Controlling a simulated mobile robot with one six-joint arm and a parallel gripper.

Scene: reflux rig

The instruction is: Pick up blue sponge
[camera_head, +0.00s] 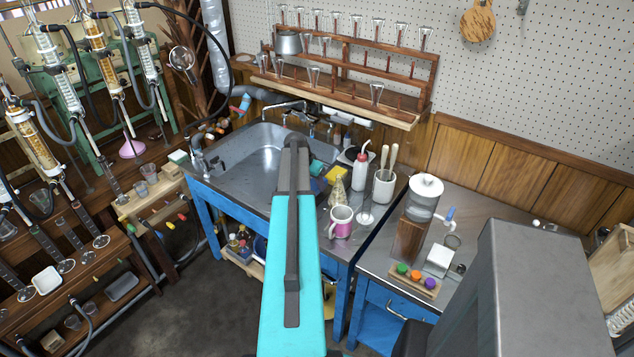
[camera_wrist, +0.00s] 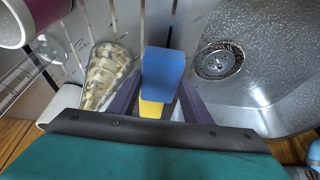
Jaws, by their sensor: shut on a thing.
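The blue sponge (camera_wrist: 163,72) shows in the wrist view as a blue block between the two dark purple fingers of my gripper (camera_wrist: 160,92). My gripper is shut on it. A yellow sponge (camera_wrist: 151,109) shows just below the blue one in that picture; whether the two touch I cannot tell. In the head view the yellow sponge (camera_head: 338,173) shows at the right edge of the sink, and I cannot make out the blue one there. My arm hides part of the sink and counter.
The metal sink (camera_head: 240,152) lies beside the sponges, its drain (camera_wrist: 217,62) in the wrist view. A mottled cone (camera_wrist: 108,74) stands close left of my gripper. A pink mug (camera_head: 341,222), white bottle (camera_head: 361,168) and tool holder (camera_head: 383,187) crowd the counter.

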